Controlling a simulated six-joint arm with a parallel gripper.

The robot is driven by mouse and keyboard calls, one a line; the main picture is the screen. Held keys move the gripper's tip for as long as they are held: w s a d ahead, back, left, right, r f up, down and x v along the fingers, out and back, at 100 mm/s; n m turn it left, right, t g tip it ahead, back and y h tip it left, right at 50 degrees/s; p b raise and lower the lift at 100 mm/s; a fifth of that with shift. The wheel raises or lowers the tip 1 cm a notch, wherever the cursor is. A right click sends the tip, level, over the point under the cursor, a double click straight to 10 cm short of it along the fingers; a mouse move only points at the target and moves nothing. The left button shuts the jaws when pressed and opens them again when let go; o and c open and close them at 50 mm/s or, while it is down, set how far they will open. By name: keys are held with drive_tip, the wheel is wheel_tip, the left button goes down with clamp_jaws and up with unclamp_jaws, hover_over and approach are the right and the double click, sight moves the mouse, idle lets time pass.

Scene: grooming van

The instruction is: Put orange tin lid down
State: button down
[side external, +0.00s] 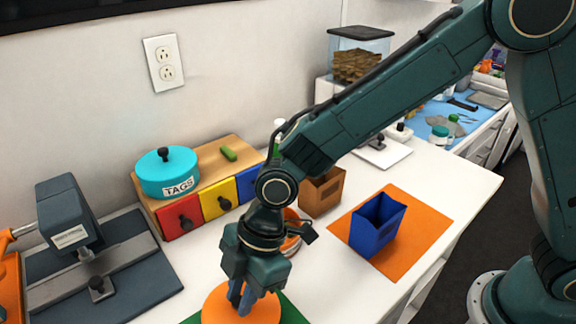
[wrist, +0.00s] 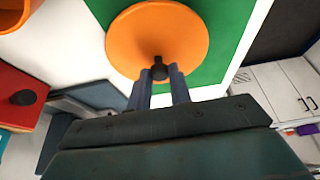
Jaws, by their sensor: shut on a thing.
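The orange tin lid (side external: 215,307) is a round disc with a dark knob (wrist: 158,70) at its middle. My gripper (side external: 243,300) points down over the lid. Its blue-grey fingers (wrist: 158,76) are shut on the knob in the wrist view. A green mat (side external: 291,309) lies under the lid, and it also shows in the wrist view (wrist: 222,20). I cannot tell whether the lid touches the mat or is held just above it.
A teal "TAGS" tin (side external: 167,185) sits on a wooden drawer box (side external: 212,160). An orange tin (side external: 292,240) is partly hidden behind my wrist. A blue bin (side external: 377,226) stands on an orange mat (side external: 425,215), near a brown bin (side external: 321,194). A grey press (side external: 70,222) stands left.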

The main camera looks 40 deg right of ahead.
drive_tip(key=w, duration=1.1)
drive_tip(key=shift+w, duration=0.1)
drive_tip(key=shift+w, duration=1.7)
drive_tip(key=shift+f, duration=0.25)
drive_tip(key=shift+f, duration=0.1)
drive_tip(key=c, duration=1.3)
unclamp_jaws()
